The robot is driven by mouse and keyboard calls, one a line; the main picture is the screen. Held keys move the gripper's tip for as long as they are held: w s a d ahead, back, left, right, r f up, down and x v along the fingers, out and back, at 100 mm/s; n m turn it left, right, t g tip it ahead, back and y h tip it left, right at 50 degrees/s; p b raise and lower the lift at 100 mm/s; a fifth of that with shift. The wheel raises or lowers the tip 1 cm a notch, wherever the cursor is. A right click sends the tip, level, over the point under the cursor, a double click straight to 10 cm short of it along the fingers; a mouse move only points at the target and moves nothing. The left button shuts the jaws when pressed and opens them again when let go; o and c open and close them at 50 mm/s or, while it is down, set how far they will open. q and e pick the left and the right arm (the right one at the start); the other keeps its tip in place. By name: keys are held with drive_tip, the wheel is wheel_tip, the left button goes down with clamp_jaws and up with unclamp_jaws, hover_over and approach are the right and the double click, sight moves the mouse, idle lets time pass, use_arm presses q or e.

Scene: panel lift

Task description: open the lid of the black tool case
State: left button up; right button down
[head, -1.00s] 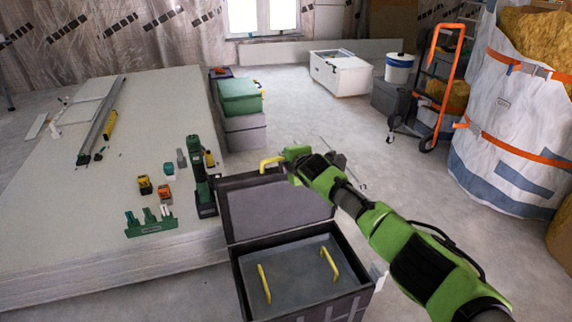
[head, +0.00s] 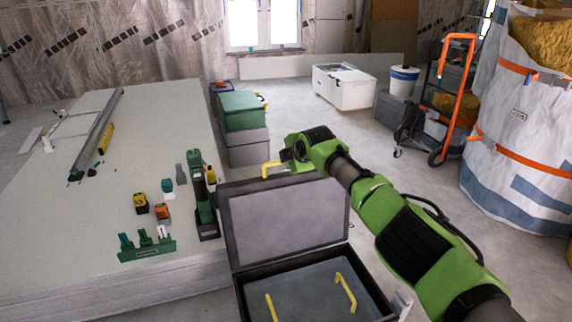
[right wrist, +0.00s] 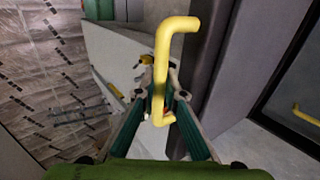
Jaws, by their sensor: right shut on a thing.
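The black tool case (head: 242,292) stands on the floor at the bottom centre of the head view. Its lid (head: 288,222) is up, with its grey inner face showing. A grey tray (head: 310,298) with two yellow handles lies inside. My right gripper (head: 287,162) is at the lid's top edge, shut on the yellow lid handle (head: 268,168). In the right wrist view the handle (right wrist: 163,65) stands between the fingers (right wrist: 165,95), beside the lid's dark edge (right wrist: 215,75). My left gripper is not in view.
A low stack of boards (head: 110,240) with tools on it lies left of the case. A green box (head: 243,110) on a grey one stands behind. A hand truck (head: 455,90) and a large white bag (head: 515,130) stand at right.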

drive_tip(key=shift+w, duration=0.1)
idle(0.4)
drive_tip(key=c, duration=2.1)
unclamp_jaws()
drive_tip(key=shift+s+d+r, duration=0.1)
drive_tip(key=shift+s+r, duration=0.2)
drive_tip(key=shift+r, duration=0.1)
drive_tip(key=shift+v, duration=0.9)
drive_tip(key=v, duration=0.9)
